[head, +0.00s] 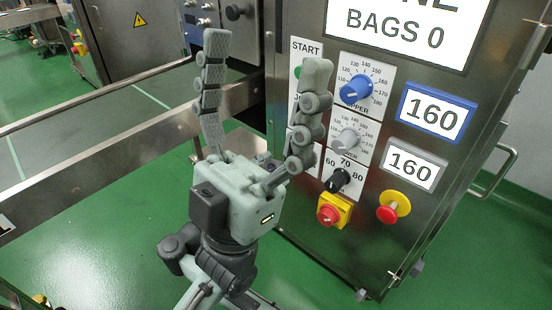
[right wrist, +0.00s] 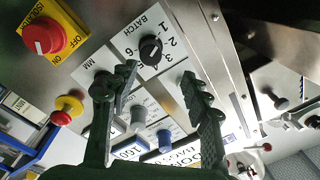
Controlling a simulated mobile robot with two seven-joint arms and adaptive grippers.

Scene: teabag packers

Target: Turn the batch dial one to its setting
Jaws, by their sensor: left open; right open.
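The batch dial (right wrist: 150,50) is a black knob on a plate marked BATCH, with numbers beside it, in the right wrist view. I cannot read its setting surely. My right gripper (right wrist: 159,73) is open, its fingers spread to the lower left and lower right of that knob in the picture; it appears apart from it.
In the head view a panel carries a blue dial (head: 355,89), a grey dial (head: 346,140), a black dial (head: 338,180), and red knobs (head: 328,215) and (head: 388,214). The right wrist view shows a red isolator knob (right wrist: 42,37) and a red button (right wrist: 62,117).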

